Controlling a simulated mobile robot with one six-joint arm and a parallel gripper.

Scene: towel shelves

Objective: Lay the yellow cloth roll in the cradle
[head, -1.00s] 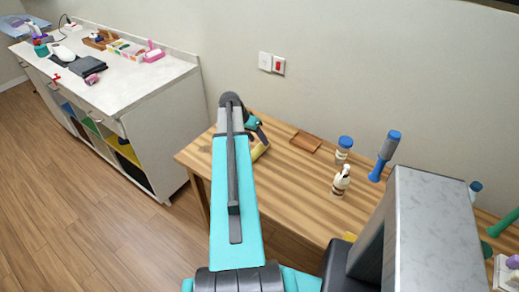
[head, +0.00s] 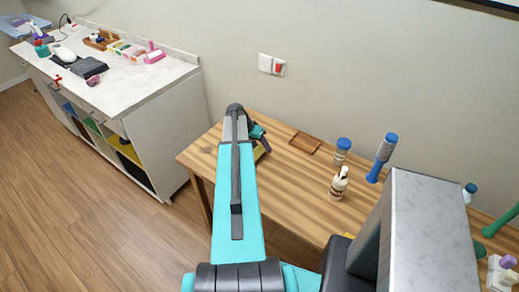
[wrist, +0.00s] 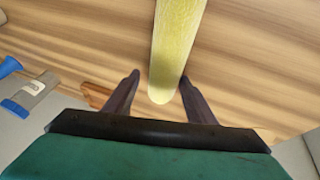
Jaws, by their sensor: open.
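The yellow cloth roll (wrist: 176,45) runs from the top edge of the wrist view down to between my fingers. My gripper (wrist: 158,75) is open, with one dark finger on each side of the roll's near end and a gap at the left finger. In the head view only a small yellow part of the roll (head: 261,152) shows beside my gripper (head: 262,143); my arm hides the rest. A shallow brown wooden tray (head: 305,142) lies on the table behind; I cannot tell whether it is the cradle.
The striped wooden table (head: 285,185) also holds a blue-capped jar (head: 342,150), a pump bottle (head: 339,184) and a blue-handled tool (head: 382,157) to the right. A white counter (head: 125,85) with small items stands left. The wall (head: 230,40) is close behind the table.

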